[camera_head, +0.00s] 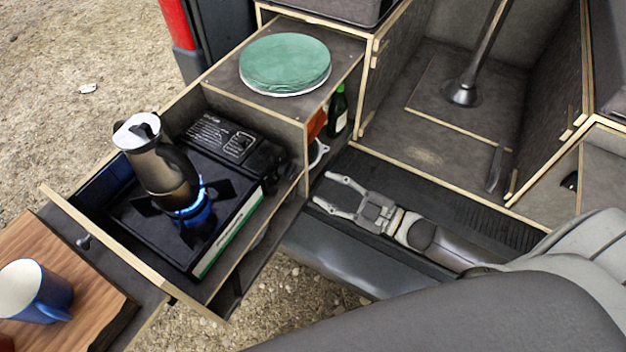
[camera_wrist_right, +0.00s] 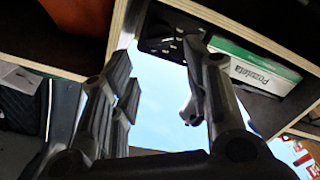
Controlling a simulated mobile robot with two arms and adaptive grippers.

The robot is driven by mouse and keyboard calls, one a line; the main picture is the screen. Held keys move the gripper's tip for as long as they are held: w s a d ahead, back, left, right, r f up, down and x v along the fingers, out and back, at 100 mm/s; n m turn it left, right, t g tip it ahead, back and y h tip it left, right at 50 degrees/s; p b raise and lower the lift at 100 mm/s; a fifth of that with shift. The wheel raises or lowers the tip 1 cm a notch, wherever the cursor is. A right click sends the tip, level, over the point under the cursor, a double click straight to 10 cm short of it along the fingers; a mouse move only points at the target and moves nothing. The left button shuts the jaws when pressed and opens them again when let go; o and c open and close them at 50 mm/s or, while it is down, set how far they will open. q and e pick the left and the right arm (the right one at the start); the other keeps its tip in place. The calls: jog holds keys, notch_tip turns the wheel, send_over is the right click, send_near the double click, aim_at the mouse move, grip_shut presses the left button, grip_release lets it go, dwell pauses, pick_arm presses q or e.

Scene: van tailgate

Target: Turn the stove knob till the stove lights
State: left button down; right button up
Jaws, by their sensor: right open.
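The black camping stove (camera_head: 222,212) sits in a pulled-out wooden drawer in the head view. A dark moka pot (camera_head: 163,170) with a pale top stands on its burner. A blue flame (camera_head: 187,207) burns under the pot. I cannot make out the knob clearly. My right gripper (camera_head: 323,190) is open and empty, to the right of the drawer and apart from the stove. In the right wrist view its fingers (camera_wrist_right: 160,82) are spread with nothing between them. My left gripper is not in view.
A green round lid (camera_head: 285,63) lies on the cabinet top behind the stove. A green bottle (camera_head: 338,111) stands in the shelf opening near my right gripper. A blue mug (camera_head: 36,292) stands on a wooden board (camera_head: 92,292) at lower left. The drawer's edge (camera_head: 140,248) borders the stove.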

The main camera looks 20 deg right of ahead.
jog(key=shift+v, duration=1.55)
dwell(1.9)
